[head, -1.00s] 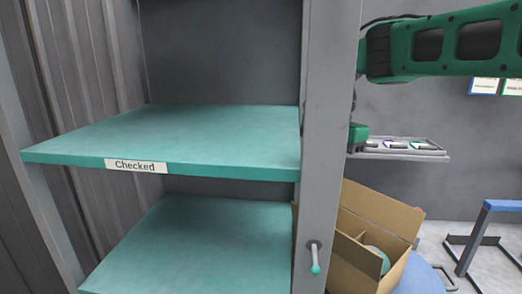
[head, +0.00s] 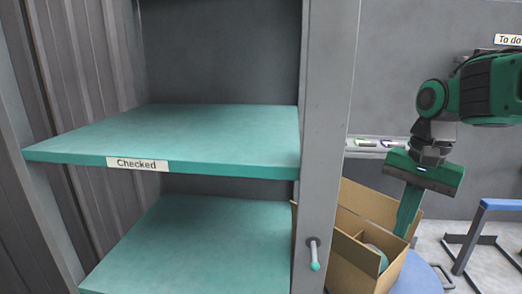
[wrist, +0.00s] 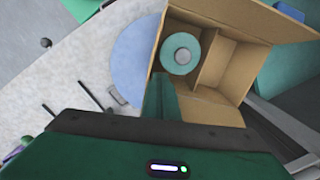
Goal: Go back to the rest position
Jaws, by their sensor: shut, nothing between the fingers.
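My gripper (head: 405,222) is green, with its fingers pointing down, at the right of the head view. It is shut with nothing between its fingers. It is in front of the wall, over the right side of an open cardboard box (head: 353,262). In the wrist view the closed fingers (wrist: 160,88) reach toward the box's edge, and the box (wrist: 228,58) lies below. I cannot tell the exact height of the fingertips above the box.
An empty teal shelf (head: 200,136) labelled "Checked" stands at left, with a grey post (head: 326,130) beside my arm. A round teal item (wrist: 181,54) lies in the box. A blue round surface (wrist: 128,65) is under it. A tray (head: 366,146) is behind.

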